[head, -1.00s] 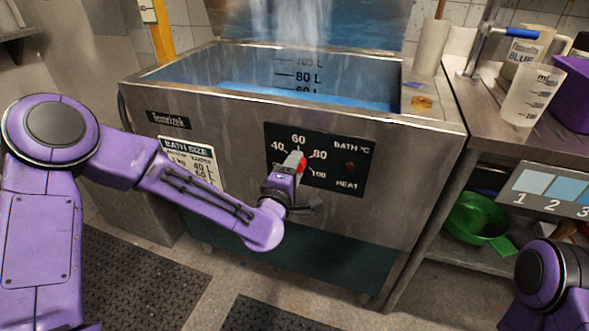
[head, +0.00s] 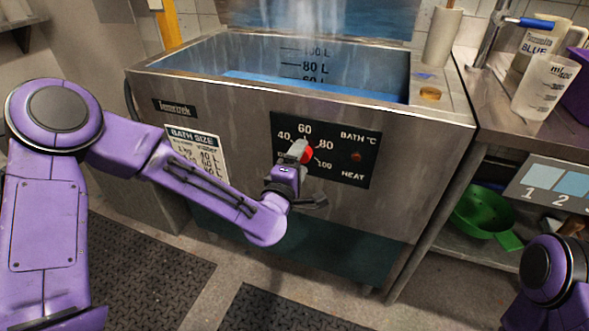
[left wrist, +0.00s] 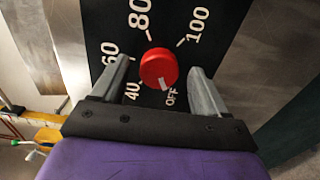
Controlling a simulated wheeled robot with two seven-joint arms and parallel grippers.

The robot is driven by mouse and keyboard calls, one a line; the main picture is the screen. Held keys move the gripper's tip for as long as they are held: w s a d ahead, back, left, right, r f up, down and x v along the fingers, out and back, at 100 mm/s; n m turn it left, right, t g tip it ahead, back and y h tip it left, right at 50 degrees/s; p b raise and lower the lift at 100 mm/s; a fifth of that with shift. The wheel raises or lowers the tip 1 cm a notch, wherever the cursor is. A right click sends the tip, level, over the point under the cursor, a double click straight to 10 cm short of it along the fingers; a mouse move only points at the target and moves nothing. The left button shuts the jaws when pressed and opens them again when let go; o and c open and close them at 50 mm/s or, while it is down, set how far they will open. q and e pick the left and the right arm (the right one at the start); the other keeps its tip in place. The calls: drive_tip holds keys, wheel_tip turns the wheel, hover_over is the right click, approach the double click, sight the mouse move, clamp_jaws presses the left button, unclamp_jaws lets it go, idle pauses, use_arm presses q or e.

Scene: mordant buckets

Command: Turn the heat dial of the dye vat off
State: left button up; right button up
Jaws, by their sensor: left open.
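The red heat dial (head: 307,154) sits on the black control panel (head: 360,155) on the front of the steel dye vat (head: 400,205). In the left wrist view the dial (left wrist: 158,66) is round, and its white mark points down towards the OFF label (left wrist: 170,97). My left gripper (head: 299,151) is at the panel, in front of the dial. In the left wrist view its fingers (left wrist: 158,64) are open, one on each side of the dial, with gaps showing between. In the head view the gripper hides part of the dial. My right gripper is out of view.
Blue liquid (head: 300,88) is in the vat. A bath size card (head: 196,152) is on the vat front behind my left arm. At the right, a steel bench (head: 490,105) holds a measuring beaker (head: 545,87); a green bowl (head: 482,210) is on the shelf below.

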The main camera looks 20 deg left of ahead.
use_arm(q)
drive_tip(key=s+p, duration=0.1)
drive_tip(key=s, duration=0.8)
drive_tip(key=shift+s+a, duration=0.15)
drive_tip(key=shift+s, duration=0.05)
